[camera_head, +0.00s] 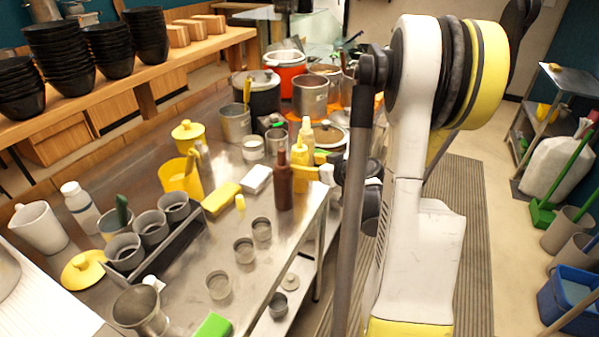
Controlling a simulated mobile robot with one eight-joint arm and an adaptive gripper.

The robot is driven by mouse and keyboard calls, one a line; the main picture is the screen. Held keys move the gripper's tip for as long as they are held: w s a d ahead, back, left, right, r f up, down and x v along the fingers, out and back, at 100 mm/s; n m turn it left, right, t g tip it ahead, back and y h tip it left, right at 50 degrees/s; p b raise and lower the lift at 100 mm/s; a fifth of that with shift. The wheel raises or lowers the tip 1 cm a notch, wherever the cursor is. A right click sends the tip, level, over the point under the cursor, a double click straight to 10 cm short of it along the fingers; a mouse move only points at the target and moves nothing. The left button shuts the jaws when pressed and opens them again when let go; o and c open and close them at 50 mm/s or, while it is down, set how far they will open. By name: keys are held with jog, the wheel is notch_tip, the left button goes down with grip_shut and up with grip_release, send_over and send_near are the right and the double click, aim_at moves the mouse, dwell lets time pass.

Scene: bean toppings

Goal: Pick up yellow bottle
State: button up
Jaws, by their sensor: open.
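The yellow bottle (299,154) stands upright on the steel table, behind and slightly right of a brown sauce bottle (284,183). A paler yellow bottle (307,132) stands just behind it. My gripper (327,173) is just right of the yellow bottle, low over the table's right edge, with its fingers towards the bottles. It is open. My arm hides part of the gripper, and I cannot tell whether a finger touches the bottle.
The steel table (190,262) holds small metal cups (243,250), a yellow pitcher (180,180), a yellow block (221,199) and a rack of grey cups (150,228). Pots (311,95) crowd the back. A striped floor mat (464,230) lies right of the table.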

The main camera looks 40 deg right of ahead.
aim_at(304, 150)
jog(key=b+x, duration=0.1)
jog(key=x, duration=0.3)
jog(key=shift+d+f, duration=0.1)
jog(key=c, duration=0.6)
notch_tip(304, 150, up, 5)
jog(key=shift+f+p, duration=0.1)
jog(key=shift+p, duration=1.1)
jog(key=s+d+r+p, duration=0.2)
jog(key=d+r, duration=0.1)
jog(key=d, duration=0.2)
jog(key=s+d+r+p, duration=0.1)
jog(key=s+d+r, duration=0.1)
jog(key=d, duration=0.3)
jog(key=shift+s+d+r+p, duration=0.35)
jog(key=shift+r+p, duration=0.05)
jog(key=shift+r, duration=0.3)
jog(key=shift+o, duration=0.8)
